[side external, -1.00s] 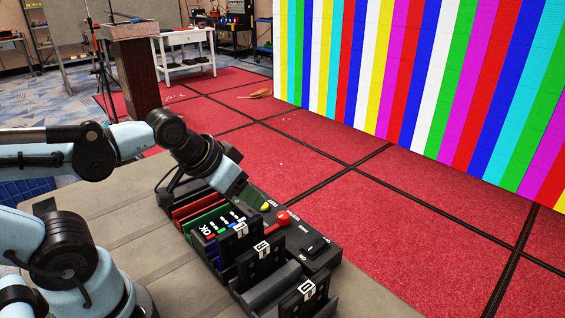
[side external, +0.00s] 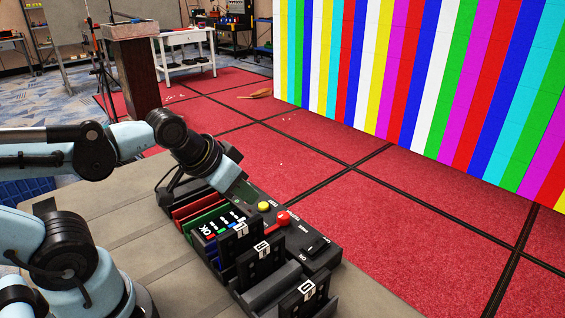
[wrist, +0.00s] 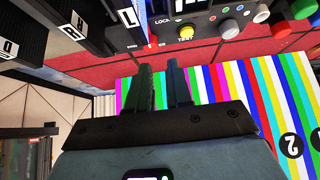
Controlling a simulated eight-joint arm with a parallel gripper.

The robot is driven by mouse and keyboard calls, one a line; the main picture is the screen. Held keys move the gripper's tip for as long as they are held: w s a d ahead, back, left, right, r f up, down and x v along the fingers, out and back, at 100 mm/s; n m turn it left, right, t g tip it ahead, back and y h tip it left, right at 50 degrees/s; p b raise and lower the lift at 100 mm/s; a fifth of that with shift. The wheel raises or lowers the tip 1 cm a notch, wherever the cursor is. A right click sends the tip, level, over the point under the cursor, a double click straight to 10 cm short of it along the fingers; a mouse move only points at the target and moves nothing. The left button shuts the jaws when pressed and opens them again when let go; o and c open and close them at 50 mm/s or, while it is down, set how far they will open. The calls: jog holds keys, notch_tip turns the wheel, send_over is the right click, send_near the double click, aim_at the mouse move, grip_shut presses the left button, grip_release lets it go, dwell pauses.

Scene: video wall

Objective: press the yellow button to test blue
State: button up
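The yellow button (side external: 264,206) sits on the dark control panel (side external: 325,262), just left of a red knob (side external: 283,219). It also shows in the wrist view (wrist: 186,32), with a TEST label on it or beside it. My gripper (side external: 242,188) points down at the panel's far end, left of the yellow button and apart from it. In the wrist view my two fingers (wrist: 161,66) have a narrow gap between them, with nothing held. The button stands beyond the fingertips, slightly to the right. The large video wall (side external: 420,80) shows vertical stripes of many colours, blue among them.
Several upright labelled black modules (side external: 262,258) stand in slots along the panel's near side. White, green and grey knobs (wrist: 229,28) line the panel near the yellow button. Red floor (side external: 400,215) lies open beyond the table. A wooden lectern (side external: 135,70) stands at the back left.

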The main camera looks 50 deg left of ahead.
grip_shut()
dwell(1.3)
